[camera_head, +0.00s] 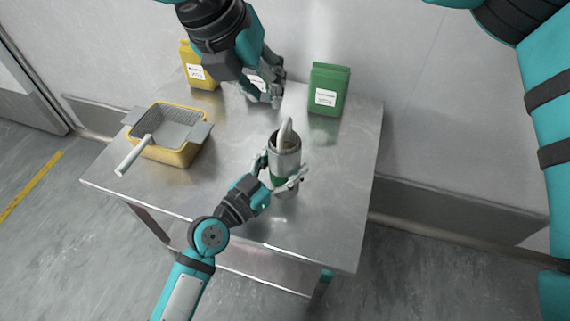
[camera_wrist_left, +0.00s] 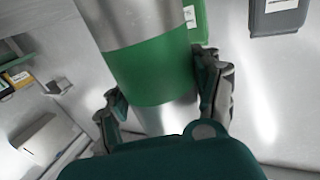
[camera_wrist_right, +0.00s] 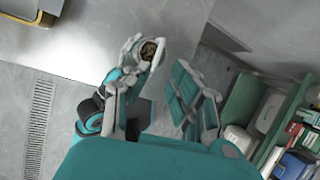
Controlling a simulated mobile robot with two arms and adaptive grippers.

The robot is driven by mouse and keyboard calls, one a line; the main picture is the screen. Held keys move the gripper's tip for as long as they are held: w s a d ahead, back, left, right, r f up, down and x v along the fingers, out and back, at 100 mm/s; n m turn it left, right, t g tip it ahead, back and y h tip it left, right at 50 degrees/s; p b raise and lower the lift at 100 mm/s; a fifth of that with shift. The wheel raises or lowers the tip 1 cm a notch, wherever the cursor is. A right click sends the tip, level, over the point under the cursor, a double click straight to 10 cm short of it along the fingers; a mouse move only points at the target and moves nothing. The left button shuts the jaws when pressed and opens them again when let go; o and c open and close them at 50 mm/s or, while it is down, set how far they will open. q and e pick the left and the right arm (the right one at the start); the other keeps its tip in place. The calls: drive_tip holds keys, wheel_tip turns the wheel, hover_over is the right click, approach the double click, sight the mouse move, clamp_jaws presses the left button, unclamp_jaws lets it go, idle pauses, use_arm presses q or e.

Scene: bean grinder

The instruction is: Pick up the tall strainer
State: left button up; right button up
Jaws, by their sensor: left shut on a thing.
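A silver canister with a green band (camera_head: 286,156) stands upright near the table's middle, with brown contents and a pale curved piece (camera_head: 285,130) rising from its top. My left gripper (camera_head: 283,184) is shut around its green lower part, which also shows in the left wrist view (camera_wrist_left: 150,72). A grey mesh strainer (camera_head: 178,127) sits in a yellow tub (camera_head: 180,154) at the left, its pale handle sticking out toward the front. I cannot tell which piece is the tall strainer. My right gripper (camera_head: 272,96) is open and empty above the table's back, behind the canister.
A green bag (camera_head: 328,90) stands at the back right of the metal table (camera_head: 330,200). A yellow bag (camera_head: 200,66) stands at the back left. Part of another labelled item shows behind my right gripper. The table's right front is clear.

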sight(284, 123)
drive_tip(key=shift+m, duration=0.6)
drive_tip(key=x, duration=1.2)
drive_tip(key=shift+s, duration=0.1)
drive_tip(key=shift+c, duration=0.3)
clamp_jaws()
